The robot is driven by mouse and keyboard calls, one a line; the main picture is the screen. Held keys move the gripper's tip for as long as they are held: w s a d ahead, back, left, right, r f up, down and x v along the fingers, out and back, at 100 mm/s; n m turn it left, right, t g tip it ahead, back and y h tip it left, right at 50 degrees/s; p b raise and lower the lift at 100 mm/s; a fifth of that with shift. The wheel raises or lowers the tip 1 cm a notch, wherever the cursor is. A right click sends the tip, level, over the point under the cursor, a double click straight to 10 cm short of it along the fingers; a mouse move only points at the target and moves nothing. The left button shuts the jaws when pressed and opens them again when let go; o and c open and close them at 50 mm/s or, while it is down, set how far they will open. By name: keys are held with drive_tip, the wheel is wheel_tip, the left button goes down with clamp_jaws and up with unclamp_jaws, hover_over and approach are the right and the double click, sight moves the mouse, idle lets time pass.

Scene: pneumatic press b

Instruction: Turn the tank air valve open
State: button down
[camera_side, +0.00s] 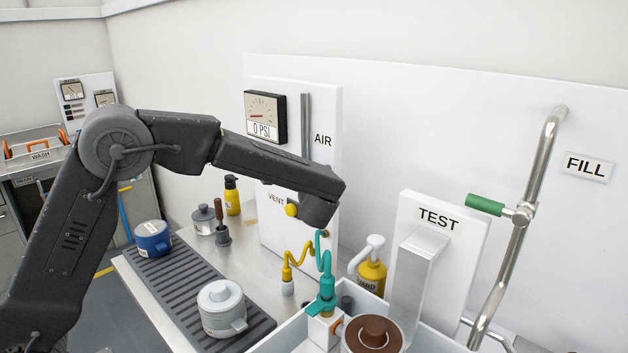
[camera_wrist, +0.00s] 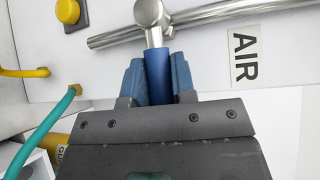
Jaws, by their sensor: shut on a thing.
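The tank air valve shows in the wrist view as a round silver hub (camera_wrist: 148,13) on a silver pipe (camera_wrist: 215,14), with a blue handle (camera_wrist: 157,70). The handle stands roughly crosswise to the pipe. My gripper (camera_wrist: 158,84) has its two blue-padded fingers on either side of the handle and is shut on it. The AIR label (camera_wrist: 245,55) is right of the handle. In the side view the pipe (camera_side: 306,125) runs down the white panel beside the AIR label (camera_side: 323,140). My wrist hides the valve handle and the fingers there.
A gauge (camera_side: 265,115) on the panel reads 0 PSI. A yellow VENT knob (camera_side: 292,209) is close beside my wrist. A TEST panel (camera_side: 438,218) and a green-handled pipe valve (camera_side: 485,205) stand to the right.

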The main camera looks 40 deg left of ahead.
drive_tip(key=shift+r, duration=0.15)
drive_tip(key=r+n+h, duration=0.1)
drive_tip(key=n+g+h, duration=0.1)
drive_tip(key=shift+a+r+h, duration=0.25)
drive_tip(key=shift+r+h, duration=0.05)
drive_tip(key=shift+r, duration=0.1)
drive_tip(key=r+n+h, duration=0.1)
drive_tip(key=h, duration=0.1)
drive_tip(key=a+r+n+g+h, duration=0.1)
drive_tip(key=h, duration=0.1)
drive_tip(key=shift+a+r+n, duration=0.15)
drive_tip(key=shift+a+n, duration=0.15)
drive_tip(key=shift+n, duration=0.1)
drive_tip(key=a+n+h, duration=0.1)
drive_tip(key=a+r+h, duration=0.1)
drive_tip(key=h, duration=0.1)
drive_tip(key=shift+n+g, duration=0.3)
drive_tip(key=shift+n, duration=0.1)
drive_tip(key=h, duration=0.1)
drive_tip(key=a+n+h, duration=0.1)
drive_tip(key=h, duration=0.1)
drive_tip(key=shift+a+r+n, duration=0.1)
drive_tip(key=shift+a+n, duration=0.2)
drive_tip(key=shift+a+h, duration=0.1)
drive_tip(key=shift+h, duration=0.3)
drive_tip(key=c, duration=1)
unclamp_jaws()
drive_tip(key=shift+o, duration=0.2)
